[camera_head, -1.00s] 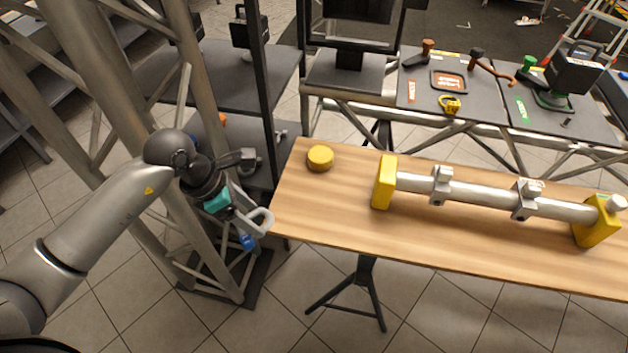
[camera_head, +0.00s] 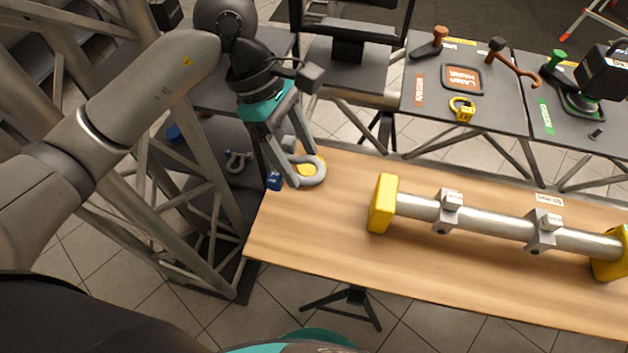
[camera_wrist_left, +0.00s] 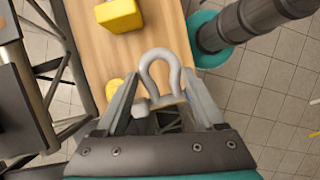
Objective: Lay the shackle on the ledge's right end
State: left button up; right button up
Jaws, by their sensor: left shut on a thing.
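The grey U-shaped shackle (camera_head: 318,172) is held in my left gripper (camera_head: 291,172). In the left wrist view, the shackle (camera_wrist_left: 148,68) has its bow pointing away from the wrist and its pin end between the two fingers (camera_wrist_left: 153,105). The gripper is shut on it, over the left end of the wooden tabletop (camera_head: 330,240). A small blue piece (camera_head: 274,181) shows beside the fingertips. I cannot tell whether the shackle touches the wood. I cannot tell for sure which surface is the ledge. My right gripper is in neither view.
A yellow round piece (camera_head: 304,164) lies partly hidden behind the shackle. A grey bar with yellow end blocks (camera_head: 382,203) and clamps runs along the right of the tabletop. Metal truss posts (camera_head: 190,200) stand at left. A dark tool bench (camera_head: 430,90) stands behind. The tabletop's front left is clear.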

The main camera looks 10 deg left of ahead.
pick_arm(q)
send_over(308, 225)
jog(key=a, duration=0.1)
notch_tip(308, 225, down, 7)
notch_tip(308, 225, down, 8)
jog(key=shift+w+a+r+b, duration=0.15)
jog(key=shift+b, duration=0.8)
jog(key=shift+f, duration=0.6)
jog(key=shift+f+b, duration=0.4)
jog(key=shift+f, duration=1.6)
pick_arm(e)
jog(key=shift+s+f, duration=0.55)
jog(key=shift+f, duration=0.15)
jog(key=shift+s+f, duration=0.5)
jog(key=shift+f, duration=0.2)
pick_arm(q)
jog(key=shift+w+f, duration=0.1)
jog(key=shift+f, duration=0.05)
jog(key=o, duration=1.4)
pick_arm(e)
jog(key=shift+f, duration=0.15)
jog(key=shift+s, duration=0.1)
